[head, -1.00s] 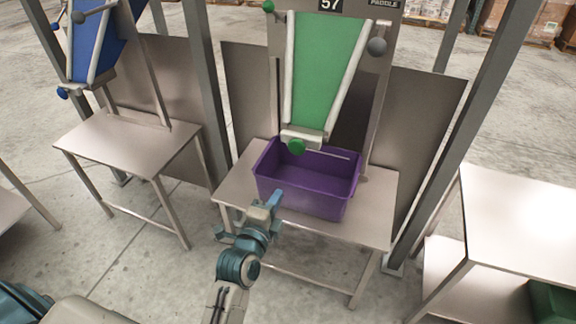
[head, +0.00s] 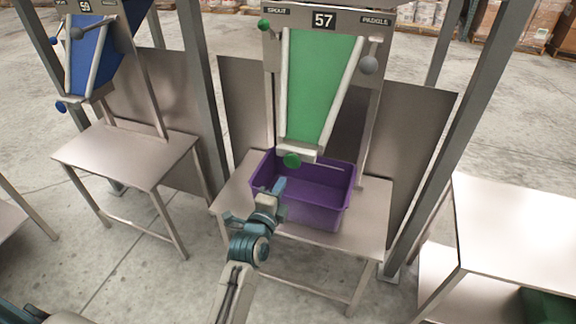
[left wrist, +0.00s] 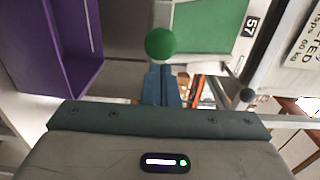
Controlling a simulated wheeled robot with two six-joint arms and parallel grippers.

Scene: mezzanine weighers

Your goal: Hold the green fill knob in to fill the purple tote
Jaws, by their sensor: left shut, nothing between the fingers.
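The green fill knob (head: 292,160) is a round ball at the lower end of the green chute (head: 318,85) of weigher 57. The purple tote (head: 318,215) stands upright on the table under the chute, and its inside looks empty where I can see it. My left gripper (head: 279,186) is shut and empty, just in front of and below the knob, over the tote's near left side. In the left wrist view the knob (left wrist: 160,43) appears straight beyond the shut fingertips (left wrist: 160,72); I cannot tell whether they touch. My right gripper is not in view.
A grey ball (head: 368,65) sits on the paddle side and a small green ball (head: 264,25) on the spout side. A blue chute (head: 90,55) stands left over a bare table (head: 125,155). Another table (head: 515,225) is at right, with grey posts between stations.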

